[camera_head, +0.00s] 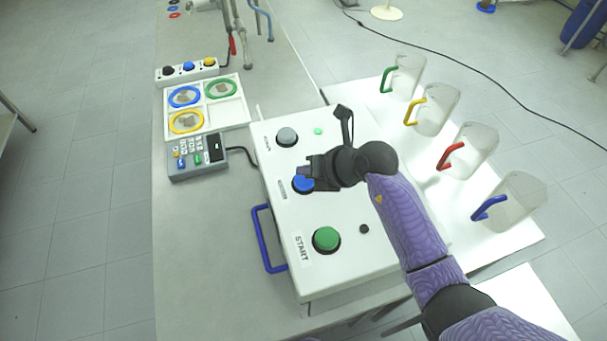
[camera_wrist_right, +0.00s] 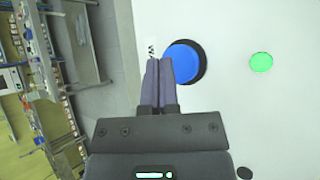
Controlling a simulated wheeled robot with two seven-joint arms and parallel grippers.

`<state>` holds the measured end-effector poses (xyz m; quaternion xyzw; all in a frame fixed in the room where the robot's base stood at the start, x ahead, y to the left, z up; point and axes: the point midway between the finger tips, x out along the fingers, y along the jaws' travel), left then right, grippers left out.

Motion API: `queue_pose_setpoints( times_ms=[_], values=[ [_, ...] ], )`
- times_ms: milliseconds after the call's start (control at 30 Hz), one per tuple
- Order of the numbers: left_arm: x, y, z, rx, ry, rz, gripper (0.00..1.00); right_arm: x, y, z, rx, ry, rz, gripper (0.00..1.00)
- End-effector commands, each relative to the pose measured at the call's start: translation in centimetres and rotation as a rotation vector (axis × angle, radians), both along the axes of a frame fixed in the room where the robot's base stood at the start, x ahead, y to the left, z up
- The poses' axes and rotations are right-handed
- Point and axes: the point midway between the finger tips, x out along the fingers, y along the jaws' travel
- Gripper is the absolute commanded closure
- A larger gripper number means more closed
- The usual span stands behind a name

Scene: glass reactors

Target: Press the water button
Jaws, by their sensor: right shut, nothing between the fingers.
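The blue button (camera_head: 301,185) is on the white control box (camera_head: 277,222), between a grey button (camera_head: 287,137) and a green button (camera_head: 326,239) marked START. In the right wrist view, the blue button (camera_wrist_right: 184,62) has a black ring and a partly hidden label beginning with "W". My right gripper (camera_head: 302,173) is shut and empty over the blue button and hides part of it. In the wrist view its fingertips (camera_wrist_right: 159,62) overlap the button's left edge. I cannot tell whether they touch it. My left gripper is not in view.
Several clear mugs with coloured handles, one of them red (camera_head: 466,150), stand on a white surface right of the box. A blue handle (camera_head: 265,240) sticks out at the box's left. A keypad device (camera_head: 197,158) and a white tray (camera_head: 237,113) with coloured rings lie behind left.

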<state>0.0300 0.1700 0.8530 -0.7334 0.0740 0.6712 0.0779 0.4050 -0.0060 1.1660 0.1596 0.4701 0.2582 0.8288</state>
Motion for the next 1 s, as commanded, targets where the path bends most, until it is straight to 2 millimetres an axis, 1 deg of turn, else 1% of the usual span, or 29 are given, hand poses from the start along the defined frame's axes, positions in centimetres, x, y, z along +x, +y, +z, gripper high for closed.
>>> queue_pose_setpoints(
  times_ms=[300,867,1000],
  values=[
    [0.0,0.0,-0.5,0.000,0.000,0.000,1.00,0.0,0.0,-1.0,0.000,0.001,0.001,1.00],
    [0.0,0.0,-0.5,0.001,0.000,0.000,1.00,0.0,0.0,-1.1,0.000,0.001,0.001,1.00],
    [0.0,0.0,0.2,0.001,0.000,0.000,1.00,0.0,0.0,-0.4,-0.001,0.001,0.000,1.00]
  ],
)
